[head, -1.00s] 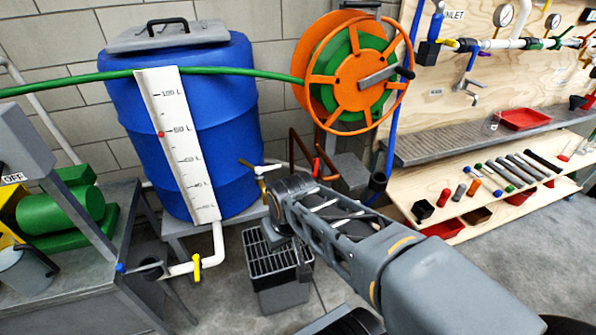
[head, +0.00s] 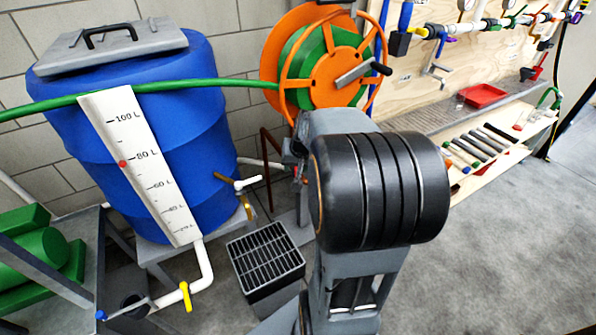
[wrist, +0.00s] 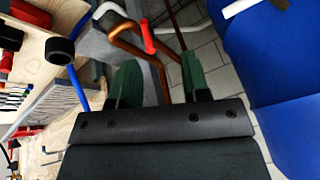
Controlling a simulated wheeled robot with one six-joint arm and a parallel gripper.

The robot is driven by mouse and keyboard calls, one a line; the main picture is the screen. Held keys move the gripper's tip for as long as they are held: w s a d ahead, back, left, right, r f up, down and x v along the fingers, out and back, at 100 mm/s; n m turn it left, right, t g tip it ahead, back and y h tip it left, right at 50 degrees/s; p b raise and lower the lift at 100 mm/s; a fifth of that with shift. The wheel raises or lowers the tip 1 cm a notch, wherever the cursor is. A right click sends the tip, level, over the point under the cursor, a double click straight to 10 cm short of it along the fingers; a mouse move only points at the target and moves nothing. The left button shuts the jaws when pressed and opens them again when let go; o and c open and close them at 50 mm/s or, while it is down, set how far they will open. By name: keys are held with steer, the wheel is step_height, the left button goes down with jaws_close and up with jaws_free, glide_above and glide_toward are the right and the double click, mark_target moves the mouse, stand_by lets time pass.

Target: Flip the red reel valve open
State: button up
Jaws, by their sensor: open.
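The red valve handle (wrist: 148,36) shows in the wrist view on a copper-brown pipe (wrist: 128,47), above and between my finger tips as pictured. In the head view my arm hides the gripper and most of the valve area. The orange hose reel (head: 336,66) with green hose stands behind my arm there.
The blue barrel (head: 150,135) stands left of my arm and also fills the right of the wrist view (wrist: 275,60). A white-handled tap (head: 240,183) sticks out from it. A grated bin (head: 265,258) stands on the floor below. Open floor (head: 490,240) lies to the right.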

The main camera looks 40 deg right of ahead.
mark_target(296, 171)
steer(key=shift+m, duration=0.5)
steer(key=w+d+f, duration=0.1)
steer(key=w+f, duration=0.1)
steer(key=f, duration=0.2)
steer(key=w+d+f+b, duration=0.1)
steer(key=w+d+f, duration=0.1)
steer(key=f, duration=0.2)
steer(key=w+d+f+b, duration=0.1)
steer(key=w+d+f, duration=0.1)
steer(key=f, duration=0.2)
steer(key=shift+f, duration=0.3)
jaws_close()
